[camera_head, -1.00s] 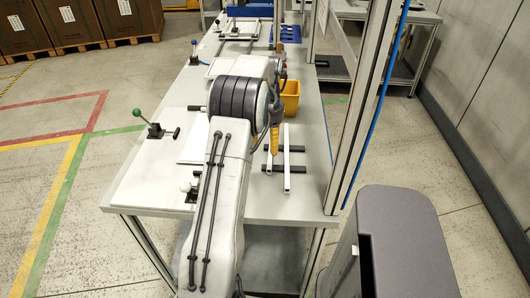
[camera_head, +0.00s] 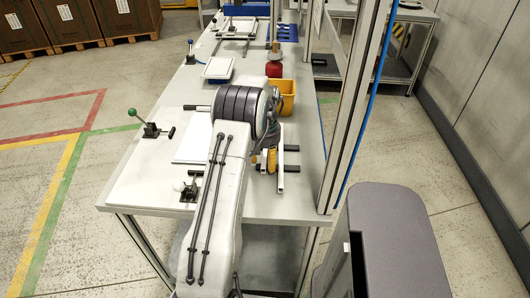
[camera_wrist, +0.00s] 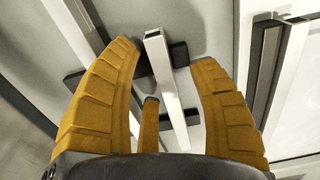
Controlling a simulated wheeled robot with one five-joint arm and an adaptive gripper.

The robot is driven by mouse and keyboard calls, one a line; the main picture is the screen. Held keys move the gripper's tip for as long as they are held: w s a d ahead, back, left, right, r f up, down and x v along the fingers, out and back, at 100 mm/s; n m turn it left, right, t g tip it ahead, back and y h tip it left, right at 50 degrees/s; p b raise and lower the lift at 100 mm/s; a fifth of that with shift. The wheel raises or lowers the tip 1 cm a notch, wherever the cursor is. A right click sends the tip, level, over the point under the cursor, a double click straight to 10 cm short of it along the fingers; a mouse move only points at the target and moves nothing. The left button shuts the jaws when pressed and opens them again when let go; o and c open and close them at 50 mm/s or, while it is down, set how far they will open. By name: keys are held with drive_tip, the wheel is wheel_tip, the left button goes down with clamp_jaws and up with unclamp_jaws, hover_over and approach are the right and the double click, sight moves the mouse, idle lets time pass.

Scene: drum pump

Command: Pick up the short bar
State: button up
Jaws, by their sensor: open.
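The short bar (camera_wrist: 166,75), a pale square-section bar, lies across two dark supports (camera_wrist: 184,119) in the wrist view. My gripper (camera_wrist: 165,55) is open around it. One yellow finger is on each side of the bar, apart from it, and a smaller finger shows below, just left of the bar. In the head view my gripper (camera_head: 268,162) is low over the right part of the table, and the short bar is hidden behind it. A second, longer-looking pale bar (camera_head: 281,175) shows just right of the gripper; it appears at upper left in the wrist view (camera_wrist: 76,22).
A yellow bin (camera_head: 288,100) and a red part (camera_head: 273,69) stand behind my arm. A white plate (camera_head: 192,143) and clamps with green (camera_head: 136,112) and white handles are at left. An upright metal post (camera_head: 352,110) rises at the table's right edge.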

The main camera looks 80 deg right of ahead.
clamp_jaws()
idle(0.6)
